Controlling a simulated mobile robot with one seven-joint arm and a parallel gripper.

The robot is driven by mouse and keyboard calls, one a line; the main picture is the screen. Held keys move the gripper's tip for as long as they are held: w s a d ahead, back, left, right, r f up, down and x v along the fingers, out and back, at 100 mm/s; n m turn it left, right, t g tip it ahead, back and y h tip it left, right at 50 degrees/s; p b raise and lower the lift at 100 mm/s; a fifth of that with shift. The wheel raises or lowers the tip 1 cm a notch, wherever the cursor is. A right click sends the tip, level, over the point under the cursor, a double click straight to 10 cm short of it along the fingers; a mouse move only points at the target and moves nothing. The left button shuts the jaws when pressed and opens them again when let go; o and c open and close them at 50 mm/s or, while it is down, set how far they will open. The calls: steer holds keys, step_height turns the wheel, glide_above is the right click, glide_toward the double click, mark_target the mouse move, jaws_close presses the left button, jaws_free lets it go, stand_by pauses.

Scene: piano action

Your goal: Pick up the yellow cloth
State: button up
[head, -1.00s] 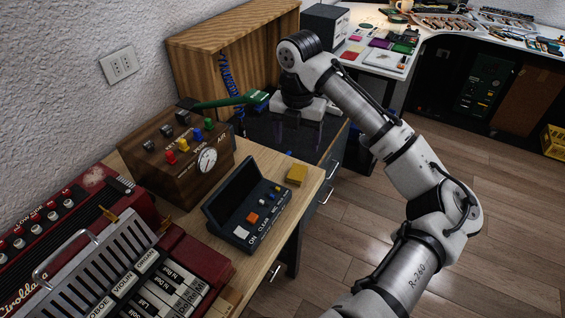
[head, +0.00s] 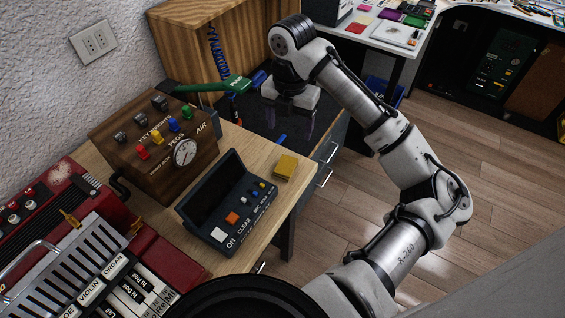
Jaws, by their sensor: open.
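The yellow cloth (head: 286,167) looks like a small, folded, block-like piece. It lies on the light wooden tabletop near its right edge, just beyond the dark button box. My gripper (head: 289,127) hangs over the dark surface behind the wooden table, fingers pointing down. It is open, with nothing seen between the fingers. It is apart from the cloth, farther back in the view.
The dark button box (head: 228,203) stands close to the cloth. A wooden gauge box (head: 153,142) and a red accordion-like instrument (head: 92,262) are at left. A green-handled tool (head: 208,86) and a wooden cabinet (head: 202,45) are near my gripper. Wooden floor lies open at right.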

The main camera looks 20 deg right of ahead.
glide_above(287, 162)
step_height(287, 162, down, 8)
steer(key=shift+s+d+r, duration=0.1)
steer(key=shift+d, duration=0.05)
steer(key=shift+f+p, duration=0.95)
steer(key=shift+f, duration=1.75)
steer(key=shift+c, duration=0.3)
steer(key=c, duration=1)
